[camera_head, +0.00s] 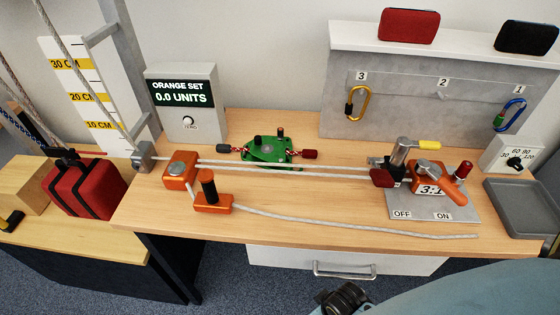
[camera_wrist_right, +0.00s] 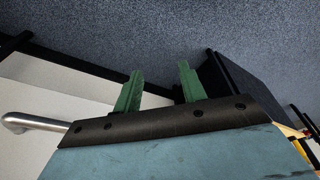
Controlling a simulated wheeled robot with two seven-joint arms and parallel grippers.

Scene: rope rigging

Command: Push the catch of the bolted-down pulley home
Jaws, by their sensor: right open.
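An orange block (camera_head: 181,170) and an orange piece with a black handle (camera_head: 213,202) are at the left. I cannot tell which part is the catch. My right gripper (camera_wrist_right: 160,68) is open and empty, below the bench front in the wrist view. My left gripper is not in view.
White rope (camera_head: 290,169) runs across the bench, and its loose end (camera_head: 400,231) lies along the front. A grey tray (camera_head: 524,205) is at the right. A display box (camera_head: 182,105) and a grey carabiner panel (camera_head: 430,95) stand behind. A drawer handle (camera_head: 343,271) projects in front.

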